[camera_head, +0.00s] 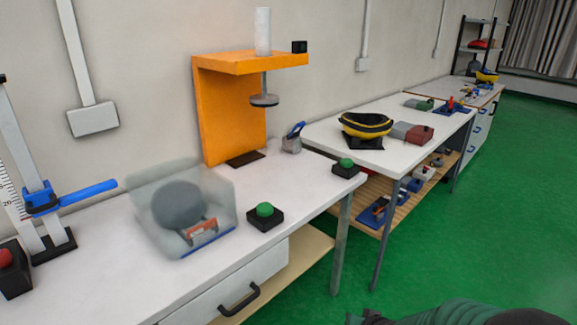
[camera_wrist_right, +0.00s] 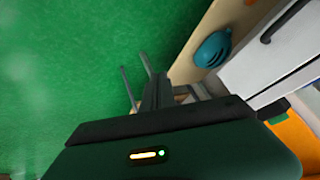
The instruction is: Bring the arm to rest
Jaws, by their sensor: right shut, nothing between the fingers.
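My right arm (camera_head: 455,314) shows only as a dark green and black part at the bottom right edge of the head view, over the green floor and clear of the benches. In the right wrist view my right gripper (camera_wrist_right: 157,88) is shut and empty, its dark fingers close together, with green floor and bench legs beyond them. The gripper body fills the bottom of that view. My left gripper is not in view.
The white bench holds an orange drop tower (camera_head: 228,110), a clear guard box (camera_head: 182,210) and green buttons (camera_head: 265,211). A drawer (camera_head: 236,283) is below. A second bench (camera_head: 385,150) stands behind. The green floor (camera_head: 480,215) at right is clear.

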